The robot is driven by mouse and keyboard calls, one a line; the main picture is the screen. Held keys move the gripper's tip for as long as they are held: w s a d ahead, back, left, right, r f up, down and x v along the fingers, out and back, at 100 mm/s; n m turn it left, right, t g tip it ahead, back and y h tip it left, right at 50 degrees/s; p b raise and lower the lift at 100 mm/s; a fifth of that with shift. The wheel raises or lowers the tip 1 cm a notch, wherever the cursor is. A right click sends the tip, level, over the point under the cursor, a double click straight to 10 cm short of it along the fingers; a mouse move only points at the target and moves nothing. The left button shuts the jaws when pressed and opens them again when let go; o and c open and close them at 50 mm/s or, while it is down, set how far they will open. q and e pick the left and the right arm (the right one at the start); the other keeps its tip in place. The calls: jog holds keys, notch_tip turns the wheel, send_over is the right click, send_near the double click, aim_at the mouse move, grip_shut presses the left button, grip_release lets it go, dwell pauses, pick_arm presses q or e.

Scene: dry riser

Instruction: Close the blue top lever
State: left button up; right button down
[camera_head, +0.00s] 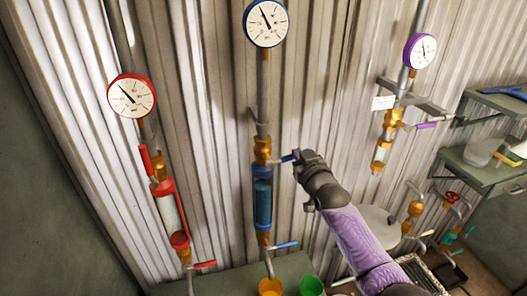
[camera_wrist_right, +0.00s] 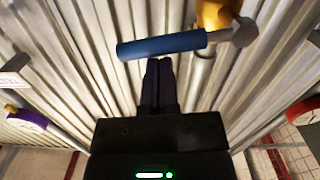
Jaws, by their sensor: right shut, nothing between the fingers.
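The blue top lever (camera_head: 287,158) sticks out to the right from the upper brass valve (camera_head: 262,150) on the middle pipe, above the blue sight glass (camera_head: 262,200). In the right wrist view the blue top lever (camera_wrist_right: 160,45) lies sideways across the picture, its valve end at the right. My right gripper (camera_head: 299,155) is at the lever's free end, which it partly hides. In the right wrist view my right gripper (camera_wrist_right: 159,62) is shut and empty, its tips close below the lever; I cannot tell whether they touch. My left gripper is not in view.
A blue lower lever (camera_head: 285,245) sits beneath the sight glass. A red-levered pipe (camera_head: 168,205) stands left and a purple lever (camera_head: 427,126) right. Gauges top the pipes. A yellow cup (camera_head: 270,287) and a green cup (camera_head: 311,286) stand below. Shelves (camera_head: 485,172) are at the right.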

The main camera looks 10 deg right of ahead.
jog(key=shift+d+f+m+b, duration=0.2)
jog(key=shift+f+m+b, duration=0.2)
jog(key=shift+f+m, duration=0.25)
jog(key=shift+r, duration=0.1)
